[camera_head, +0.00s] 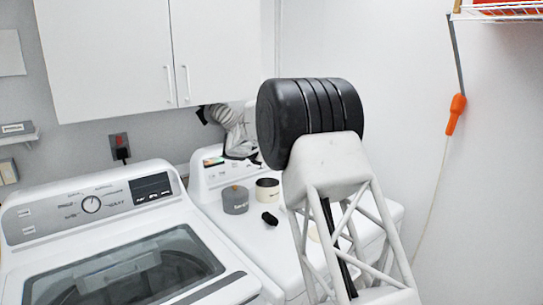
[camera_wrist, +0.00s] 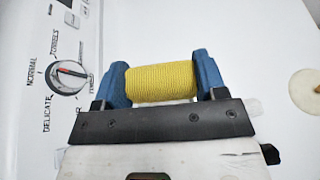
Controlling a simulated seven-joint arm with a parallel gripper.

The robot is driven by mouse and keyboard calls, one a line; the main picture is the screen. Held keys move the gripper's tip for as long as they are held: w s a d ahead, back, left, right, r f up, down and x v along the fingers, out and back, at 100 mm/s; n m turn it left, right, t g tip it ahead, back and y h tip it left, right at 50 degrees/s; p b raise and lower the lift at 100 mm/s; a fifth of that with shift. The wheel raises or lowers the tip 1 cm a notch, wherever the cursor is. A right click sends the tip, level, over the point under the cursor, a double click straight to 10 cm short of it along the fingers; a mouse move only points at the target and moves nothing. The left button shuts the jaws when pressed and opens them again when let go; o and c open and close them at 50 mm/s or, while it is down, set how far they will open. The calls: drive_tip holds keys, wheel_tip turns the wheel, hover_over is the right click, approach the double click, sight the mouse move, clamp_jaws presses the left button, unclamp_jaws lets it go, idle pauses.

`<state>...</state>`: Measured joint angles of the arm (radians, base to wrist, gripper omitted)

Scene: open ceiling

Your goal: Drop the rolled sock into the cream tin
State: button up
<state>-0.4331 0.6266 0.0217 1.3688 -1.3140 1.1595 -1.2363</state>
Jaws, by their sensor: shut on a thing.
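My gripper (camera_wrist: 161,82) has blue fingertips closed on the two ends of a yellow, finely ribbed roll (camera_wrist: 161,85), which looks like the rolled sock. The roll lies crosswise between the fingers in the wrist view. In the head view my arm stands in front and I cannot make out the gripper or the roll. The cream tin (camera_head: 268,194) stands upright on the white machine top behind the washer's right side, its open mouth dark inside. I cannot identify the cream tin in the wrist view.
A grey labelled tin (camera_head: 235,203) stands just left of the cream tin. A small black object (camera_head: 270,218) lies in front of them. A control dial (camera_wrist: 68,77) is left of the gripper; a flat cream disc (camera_wrist: 306,88) is at the right edge. Cabinets (camera_head: 155,50) hang above.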

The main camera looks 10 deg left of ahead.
drive_tip(key=shift+f, duration=2.6)
drive_tip(key=o, duration=1)
drive_tip(key=shift+s+a, duration=0.1)
drive_tip(key=shift+a, duration=0.05)
drive_tip(key=shift+v, duration=3.75)
